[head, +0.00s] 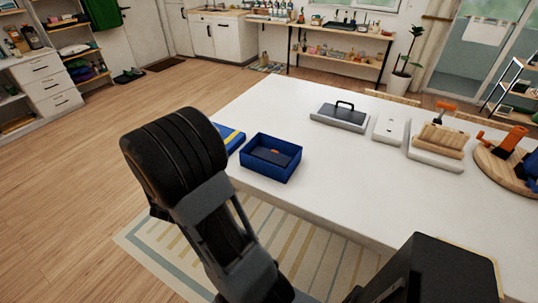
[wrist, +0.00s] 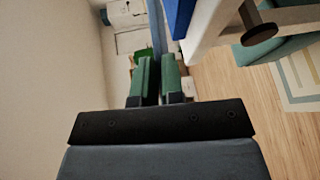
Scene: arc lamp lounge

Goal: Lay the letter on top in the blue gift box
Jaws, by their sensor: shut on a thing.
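The blue gift box (head: 293,165) stands open on the left end of the white table in the head view. A dark flat item with a small orange mark (head: 275,153) lies inside it. In the wrist view, my gripper (wrist: 156,75) has its two green fingers shut on a thin grey-blue sheet seen edge-on, which I take as the letter (wrist: 157,35). Its face and any marking are hidden. A blue surface (wrist: 180,14) shows beside it to the right; I cannot tell whether it is the box. My gripper is hidden behind my arm in the head view.
A blue and yellow flat thing (head: 232,137) lies left of the box, partly hidden by my arm. The white tabletop (head: 350,180) between is clear.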

